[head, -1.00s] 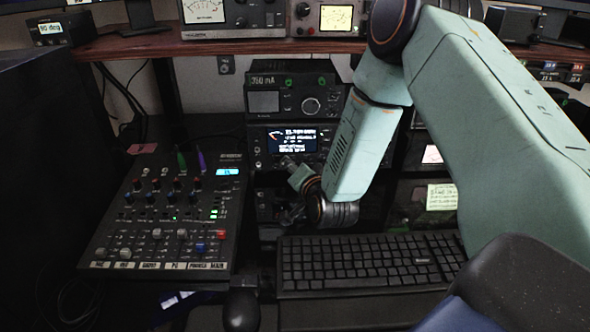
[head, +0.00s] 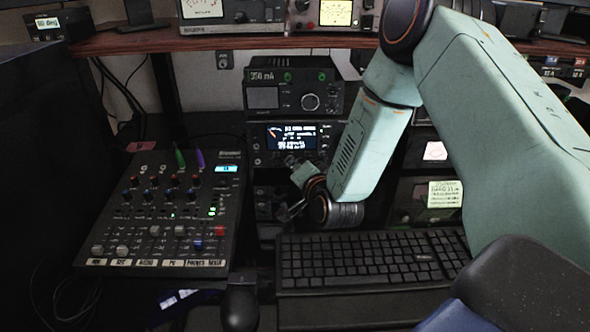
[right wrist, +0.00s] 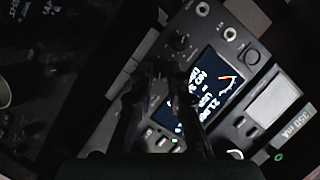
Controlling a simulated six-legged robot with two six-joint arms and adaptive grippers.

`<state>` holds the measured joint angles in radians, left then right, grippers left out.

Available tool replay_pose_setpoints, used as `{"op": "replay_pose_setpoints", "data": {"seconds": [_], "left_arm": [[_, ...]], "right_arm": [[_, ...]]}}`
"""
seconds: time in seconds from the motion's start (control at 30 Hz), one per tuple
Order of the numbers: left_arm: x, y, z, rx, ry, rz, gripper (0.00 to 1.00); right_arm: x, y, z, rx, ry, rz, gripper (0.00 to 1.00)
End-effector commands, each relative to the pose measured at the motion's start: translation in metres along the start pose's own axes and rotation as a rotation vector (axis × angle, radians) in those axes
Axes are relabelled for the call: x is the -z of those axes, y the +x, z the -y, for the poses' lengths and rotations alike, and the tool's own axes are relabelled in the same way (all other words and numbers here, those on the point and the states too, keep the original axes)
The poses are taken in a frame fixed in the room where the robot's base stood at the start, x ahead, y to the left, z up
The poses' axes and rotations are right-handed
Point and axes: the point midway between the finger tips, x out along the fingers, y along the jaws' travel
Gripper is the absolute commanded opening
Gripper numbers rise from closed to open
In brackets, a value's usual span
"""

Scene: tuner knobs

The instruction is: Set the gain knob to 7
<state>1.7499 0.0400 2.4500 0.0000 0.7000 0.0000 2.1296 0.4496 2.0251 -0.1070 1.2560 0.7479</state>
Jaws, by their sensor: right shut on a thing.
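The radio tuner (head: 257,150) with a lit display (head: 292,137) stands under the 350 mA unit. Its display also shows in the right wrist view (right wrist: 212,85). My right gripper (head: 291,163) is at the tuner's front, just below the display. In the right wrist view its dark fingers (right wrist: 165,72) reach the panel beside the display. It is shut on a small knob there, which I take as the gain knob; the fingers hide it. I cannot read its pointer or scale. My left gripper is not in view.
A dark knob (right wrist: 180,43) sits close to the fingers. The 350 mA unit (head: 270,77) is above the tuner. A keyboard (head: 370,258) lies in front, a mixer (head: 165,225) stands at the left, and a mouse (head: 240,303) is near the front edge.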

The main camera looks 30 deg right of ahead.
Motion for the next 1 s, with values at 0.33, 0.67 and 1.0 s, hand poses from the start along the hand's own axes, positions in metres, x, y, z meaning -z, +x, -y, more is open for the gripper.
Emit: {"op": "replay_pose_setpoints", "data": {"seconds": [0.33,0.67,1.0], "left_arm": [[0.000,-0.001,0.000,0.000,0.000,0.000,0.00],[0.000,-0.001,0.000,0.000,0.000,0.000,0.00],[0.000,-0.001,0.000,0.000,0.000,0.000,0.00]], "right_arm": [[0.000,-0.001,0.000,-0.002,0.001,0.002,0.24],[0.000,0.000,0.000,-0.002,0.001,0.001,0.39],[0.000,-0.020,-0.001,-0.004,0.004,0.001,0.39]]}}
